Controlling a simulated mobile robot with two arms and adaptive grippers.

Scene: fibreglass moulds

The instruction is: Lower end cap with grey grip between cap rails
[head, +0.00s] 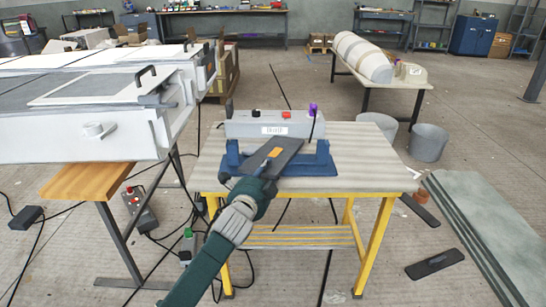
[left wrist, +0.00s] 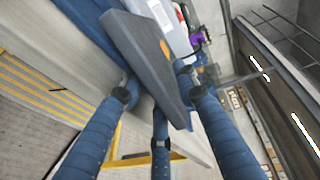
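A long white mould (head: 40,138) stands at the left in the head view, its near end facing me. My left gripper (head: 255,183) is over the small table, well right of the mould. It is closed around the near end of a dark slab with an orange mark (head: 284,152). The slab (left wrist: 142,52) also shows between my fingers in the left wrist view.
The yellow-legged table (head: 365,170) bears a grey control box (head: 245,125) and a blue stand (head: 318,163), partly hidden by the slab. A wooden board (head: 90,181) juts out below the mould. Cables cross the floor. Grey sheets (head: 470,235) lie at the right.

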